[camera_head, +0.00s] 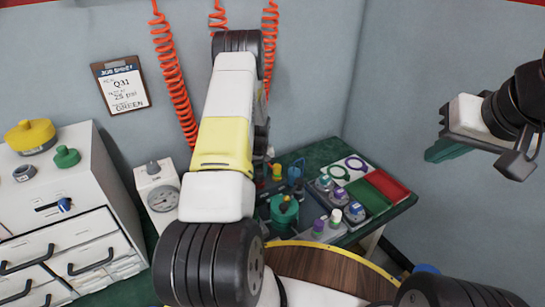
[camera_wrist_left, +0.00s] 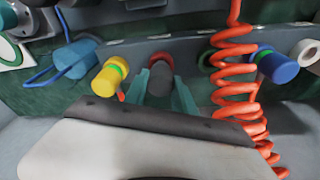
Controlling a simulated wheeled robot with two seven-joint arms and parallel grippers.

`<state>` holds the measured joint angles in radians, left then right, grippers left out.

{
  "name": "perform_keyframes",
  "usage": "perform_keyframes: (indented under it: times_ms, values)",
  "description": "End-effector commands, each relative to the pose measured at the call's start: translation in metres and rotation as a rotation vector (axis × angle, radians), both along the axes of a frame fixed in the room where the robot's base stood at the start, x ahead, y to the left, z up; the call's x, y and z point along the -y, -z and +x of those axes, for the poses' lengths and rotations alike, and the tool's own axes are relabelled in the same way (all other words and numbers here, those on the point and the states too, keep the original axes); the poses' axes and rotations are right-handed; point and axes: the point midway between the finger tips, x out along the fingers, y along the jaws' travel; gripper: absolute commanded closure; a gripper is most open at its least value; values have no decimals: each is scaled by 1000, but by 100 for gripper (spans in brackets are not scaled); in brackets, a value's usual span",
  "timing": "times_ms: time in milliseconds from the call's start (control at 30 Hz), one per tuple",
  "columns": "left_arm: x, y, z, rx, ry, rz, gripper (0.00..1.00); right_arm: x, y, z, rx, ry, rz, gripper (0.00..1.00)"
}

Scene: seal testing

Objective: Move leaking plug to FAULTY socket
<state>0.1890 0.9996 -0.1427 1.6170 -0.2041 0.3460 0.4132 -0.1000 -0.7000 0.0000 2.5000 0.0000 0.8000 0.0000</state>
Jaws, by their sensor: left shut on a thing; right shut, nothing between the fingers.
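In the left wrist view my left gripper (camera_wrist_left: 161,97) has its teal fingers on either side of a dark grey cylindrical plug (camera_wrist_left: 160,76) and is shut on it. In the head view my left arm hides this gripper and plug. My right gripper (camera_head: 446,150) is shut and empty at the right, in the air beyond the bench. Plugs with coloured tops (camera_head: 354,211) stand at the bench's right part, beside a red and green tray (camera_head: 408,189). I cannot read any FAULTY label or tell which plug leaks.
A red coiled hose (camera_wrist_left: 232,75) hangs close on the right. A gauge box (camera_head: 160,192) and white drawers (camera_head: 75,250) stand left. A job sheet (camera_head: 121,85) reads GREEN.

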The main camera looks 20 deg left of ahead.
Motion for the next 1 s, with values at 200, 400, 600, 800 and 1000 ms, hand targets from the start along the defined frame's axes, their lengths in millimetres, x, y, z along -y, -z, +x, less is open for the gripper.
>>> perform_keyframes:
  times_ms: [200, 400, 600, 800, 1000]
  values:
    - [0, 5, 0, 0, 0, 0, 100, 0, 0, 0, 0, 0, 0, 100]
    - [0, 7, 0, 0, 0, 0, 55, 0, 0, 0, 0, 0, 0, 100]
    - [0, 7, 0, 0, 0, 0, 43, 0, 0, 0, 0, 0, 0, 100]
    - [0, 4, 0, 0, 0, 0, 43, 0, 0, 0, 0, 0, 0, 100]
    - [2, -23, -3, 2, 1, 0, 43, 0, 0, 0, 0, 0, 0, 100]
